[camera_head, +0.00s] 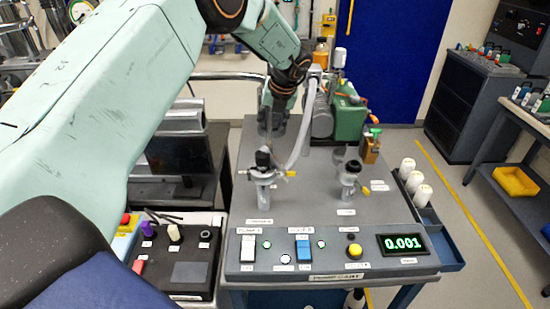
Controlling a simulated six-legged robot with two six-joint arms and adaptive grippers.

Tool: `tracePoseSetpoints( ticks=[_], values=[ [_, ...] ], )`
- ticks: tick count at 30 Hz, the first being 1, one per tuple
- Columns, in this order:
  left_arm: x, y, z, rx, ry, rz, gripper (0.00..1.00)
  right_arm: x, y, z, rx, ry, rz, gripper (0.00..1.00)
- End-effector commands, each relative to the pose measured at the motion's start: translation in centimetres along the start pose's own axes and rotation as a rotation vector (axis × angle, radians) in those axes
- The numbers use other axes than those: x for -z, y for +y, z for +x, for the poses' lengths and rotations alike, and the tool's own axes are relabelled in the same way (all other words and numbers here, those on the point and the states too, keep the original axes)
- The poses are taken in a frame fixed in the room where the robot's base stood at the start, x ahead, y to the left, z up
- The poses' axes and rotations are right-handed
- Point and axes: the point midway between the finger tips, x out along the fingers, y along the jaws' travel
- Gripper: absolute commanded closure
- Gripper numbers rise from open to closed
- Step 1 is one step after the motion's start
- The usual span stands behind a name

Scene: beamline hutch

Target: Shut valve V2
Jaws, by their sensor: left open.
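The pump cart (318,206) carries two small metal valves with black knobs. The left valve (263,172) stands near the cart's left side and the right valve (351,178) stands to its right, each with a small yellow part at its side. Their labels are too small to read, so I cannot tell which is V2. My left arm reaches in from the left, and my left gripper (272,122) points down, open, behind and above the left valve's knob. I see nothing between its fingers. It looks apart from both knobs. My right gripper is not in view.
A green and grey pump (345,112) with a pale hose stands at the cart's back. The front panel has switches, a yellow button (354,250) and a display reading 0.001 (403,243). White bottles (415,184) stand in the right side tray. A control box (178,250) sits left.

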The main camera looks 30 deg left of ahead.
Motion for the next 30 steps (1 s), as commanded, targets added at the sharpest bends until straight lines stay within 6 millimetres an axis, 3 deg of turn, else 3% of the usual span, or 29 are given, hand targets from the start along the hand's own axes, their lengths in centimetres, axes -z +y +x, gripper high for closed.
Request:
tracePoseSetpoints(
  ticks=[5,17,25,30],
  values=[
    [0.2,0.1,0.3,-0.001,0.001,0.000,0.60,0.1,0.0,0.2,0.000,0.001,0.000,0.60],
    [2.3,-0.5,4.3,0.000,0.001,-0.002,0.60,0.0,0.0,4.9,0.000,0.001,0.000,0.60],
    [3.7,-1.5,8.3,-0.001,0.002,0.000,0.60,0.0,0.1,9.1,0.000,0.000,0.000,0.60],
    [4.0,-1.8,9.3,-0.001,0.001,0.000,0.60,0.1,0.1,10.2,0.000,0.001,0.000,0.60]
  ],
)
